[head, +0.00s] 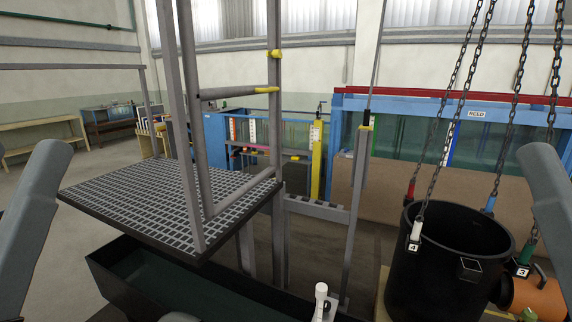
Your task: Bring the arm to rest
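Only grey links of my two arms show, one at the left edge and one at the right edge of the head view.
A grated platform (150,200) with grey railings stands at centre left above a dark trough (130,272). A black bucket (440,285) hangs on or is attached to chains at right, near an orange cylinder (535,298). A blue-framed glass flume (400,140) stands behind. Open floor lies at left.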

